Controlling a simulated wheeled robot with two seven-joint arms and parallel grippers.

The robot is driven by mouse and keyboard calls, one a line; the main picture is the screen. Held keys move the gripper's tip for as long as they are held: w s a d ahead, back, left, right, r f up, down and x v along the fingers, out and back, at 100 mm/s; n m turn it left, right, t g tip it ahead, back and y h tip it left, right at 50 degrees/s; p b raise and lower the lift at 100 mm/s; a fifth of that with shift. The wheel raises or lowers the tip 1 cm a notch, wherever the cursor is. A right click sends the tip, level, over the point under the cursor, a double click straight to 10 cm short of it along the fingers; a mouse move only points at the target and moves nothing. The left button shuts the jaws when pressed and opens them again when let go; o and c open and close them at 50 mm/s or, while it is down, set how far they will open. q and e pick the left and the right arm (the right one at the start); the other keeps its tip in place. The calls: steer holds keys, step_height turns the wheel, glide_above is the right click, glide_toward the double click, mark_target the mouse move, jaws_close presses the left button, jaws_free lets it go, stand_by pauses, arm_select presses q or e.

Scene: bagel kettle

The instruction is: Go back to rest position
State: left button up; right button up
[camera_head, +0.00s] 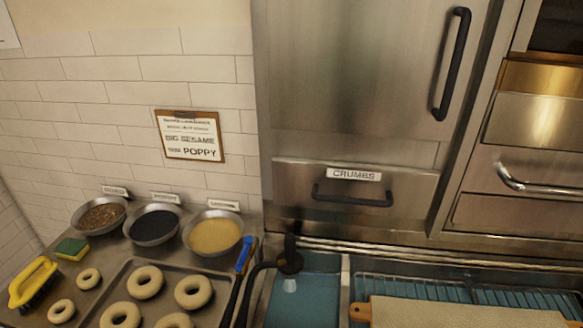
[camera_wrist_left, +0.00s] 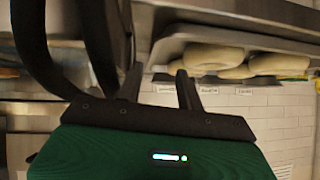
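My left gripper (camera_wrist_left: 160,82) shows in the left wrist view with its two dark fingers apart and nothing seen between them. That view looks upside down, and the gripper is near the edge of a metal tray (camera_wrist_left: 180,42) bearing bagels (camera_wrist_left: 215,57). I cannot make out either gripper in the head view. My right gripper is in neither view.
The head view shows a bagel tray (camera_head: 97,314), bowls of toppings (camera_head: 213,234), a yellow brush (camera_head: 33,282) and a sponge (camera_head: 72,248) at left. A black spray head (camera_head: 290,262) hangs over a blue-water sink (camera_head: 305,300). A drawer (camera_head: 352,195) is shut.

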arm_select(q)
steer(key=s+a+f+g, duration=0.1)
steer(key=s+f+g, duration=0.15)
steer(key=s, duration=0.35)
steer(key=s+a+f+g, duration=0.1)
steer(key=s+a+g, duration=0.1)
steer(key=s+g, duration=0.25)
step_height(320, 180, down, 32)
steer(key=s+r+g, duration=0.1)
steer(key=s, duration=0.1)
steer(key=s+a+f+g, duration=0.1)
steer(key=s+a+f, duration=0.2)
steer(key=s+f, duration=1.6)
steer(key=shift+f, duration=0.6)
